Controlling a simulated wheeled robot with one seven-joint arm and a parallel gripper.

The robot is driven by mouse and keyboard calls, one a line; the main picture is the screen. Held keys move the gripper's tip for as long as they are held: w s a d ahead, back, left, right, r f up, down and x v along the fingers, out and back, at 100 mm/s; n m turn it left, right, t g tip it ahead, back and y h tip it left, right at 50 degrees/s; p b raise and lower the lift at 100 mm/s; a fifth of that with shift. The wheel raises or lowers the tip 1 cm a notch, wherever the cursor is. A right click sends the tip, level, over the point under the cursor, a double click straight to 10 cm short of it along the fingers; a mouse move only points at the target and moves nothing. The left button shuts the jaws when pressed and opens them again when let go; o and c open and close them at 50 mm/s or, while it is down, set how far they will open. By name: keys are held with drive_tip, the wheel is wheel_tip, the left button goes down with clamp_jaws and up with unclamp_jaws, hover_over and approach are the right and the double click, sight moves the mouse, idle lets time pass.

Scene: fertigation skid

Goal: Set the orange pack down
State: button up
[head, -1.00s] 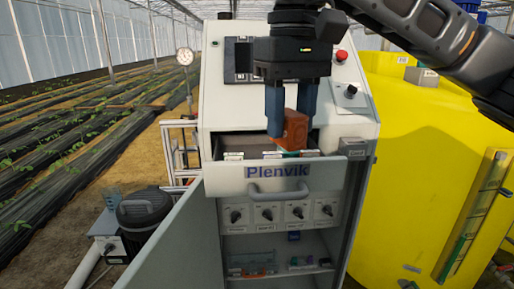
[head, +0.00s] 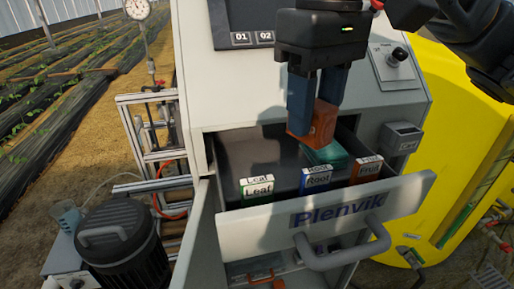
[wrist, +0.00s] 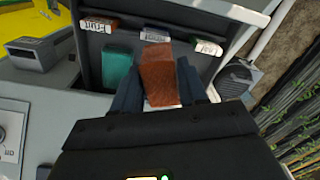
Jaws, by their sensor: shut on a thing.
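The orange pack (head: 322,121) is held between the two blue fingers of my gripper (head: 315,108), tilted, above the open drawer (head: 235,152) of the cabinet. In the wrist view the pack (wrist: 158,75) sits between my fingertips (wrist: 158,92), and the drawer floor (wrist: 130,42) shows around it. My gripper is shut on the pack. I cannot tell the exact gap between the orange pack and the drawer floor.
Along the drawer's front stand holders labelled Leaf (head: 257,189), Root (head: 316,179) and Fruit (head: 366,170). The drawer's left part is bare. The drawer handle (head: 342,252) juts forward. A yellow tank (head: 470,110) stands at right, a dark lidded drum (head: 122,245) at left.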

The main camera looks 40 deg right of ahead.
drive_tip(key=w+a+f, duration=0.1)
drive_tip(key=w+f, duration=0.1)
drive_tip(key=w+a+f, duration=0.1)
drive_tip(key=w+a, duration=0.1)
drive_tip(key=w, duration=0.1)
drive_tip(key=w+a+f, duration=0.1)
drive_tip(key=w+f, duration=0.1)
drive_tip(key=w, duration=0.1)
drive_tip(key=shift+w+a+f+p, duration=0.1)
drive_tip(key=shift+a+f+p, duration=0.2)
drive_tip(key=shift+f+p, duration=0.05)
drive_tip(key=shift+f, duration=2.05)
drive_tip(key=shift+f, duration=0.15)
drive_tip(key=o, duration=0.9)
wheel_tip(320, 180, up, 12)
drive_tip(key=shift+r, duration=0.2)
